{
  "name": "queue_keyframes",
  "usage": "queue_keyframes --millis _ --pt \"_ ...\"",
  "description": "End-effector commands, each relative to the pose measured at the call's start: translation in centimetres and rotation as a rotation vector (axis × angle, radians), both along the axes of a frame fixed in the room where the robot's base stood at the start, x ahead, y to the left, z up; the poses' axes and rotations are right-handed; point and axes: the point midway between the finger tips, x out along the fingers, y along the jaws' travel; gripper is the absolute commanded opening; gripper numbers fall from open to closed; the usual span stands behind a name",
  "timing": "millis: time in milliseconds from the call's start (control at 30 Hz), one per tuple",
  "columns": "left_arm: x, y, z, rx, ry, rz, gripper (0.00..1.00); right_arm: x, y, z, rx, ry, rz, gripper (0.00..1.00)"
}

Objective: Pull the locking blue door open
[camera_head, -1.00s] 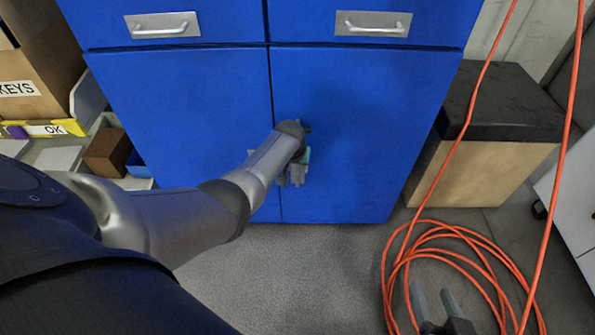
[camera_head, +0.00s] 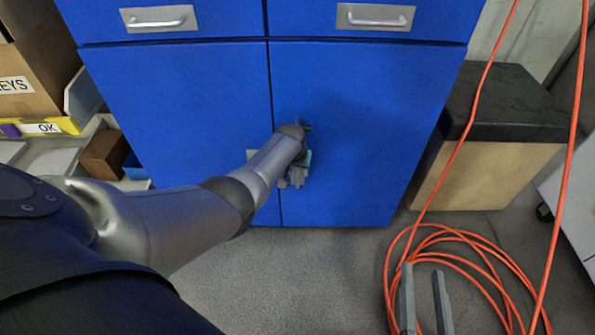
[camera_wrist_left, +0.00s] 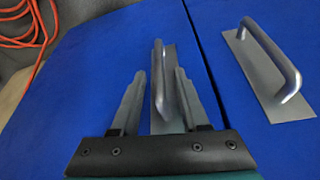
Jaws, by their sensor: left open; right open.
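The blue cabinet has two lower doors, a left door (camera_head: 180,110) and a right door (camera_head: 365,120), both looking shut and flush. My left gripper (camera_head: 292,182) is at the right door near the middle seam; the wrist hides that door's handle in the head view. In the left wrist view, my open left gripper (camera_wrist_left: 160,85) has one finger on each side of the right door's metal handle (camera_wrist_left: 160,75). Clear gaps show beside the bar. The left door's handle (camera_wrist_left: 272,58) lies across the seam. My right gripper (camera_head: 425,290) is open and empty, low over the floor.
Two drawers with metal handles (camera_head: 158,18) sit above the doors. An orange cable (camera_head: 475,243) lies coiled on the floor at right, near my right gripper. A black-topped wooden box (camera_head: 470,170) stands right of the cabinet. Boxes (camera_head: 105,153) are at left. Grey floor before the doors is clear.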

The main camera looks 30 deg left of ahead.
Motion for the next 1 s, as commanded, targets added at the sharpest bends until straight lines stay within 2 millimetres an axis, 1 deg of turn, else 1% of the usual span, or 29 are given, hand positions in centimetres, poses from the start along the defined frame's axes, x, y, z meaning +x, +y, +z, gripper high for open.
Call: queue_keyframes --millis 367,400,700,800,1000 --pt "0.06 0.04 -0.08 0.0 0.0 0.0 0.45 -0.16 0.07 0.17 0.014 -0.018 -0.002 0.5" --pt "0.06 0.03 -0.07 0.0 0.0 0.0 0.44 -0.15 0.07 0.17 0.014 -0.018 -0.002 0.5" --pt "0.05 0.02 -0.08 0.0 0.0 0.0 0.1 -0.14 0.07 0.15 0.012 -0.018 -0.002 0.5" --pt "0.05 0.02 -0.08 0.0 0.0 0.0 0.0 -0.14 0.07 0.15 0.012 -0.018 -0.002 0.5" --pt "0.05 0.0 -0.09 0.0 0.0 0.0 0.0 -0.14 0.06 0.14 0.012 -0.017 -0.002 0.5"
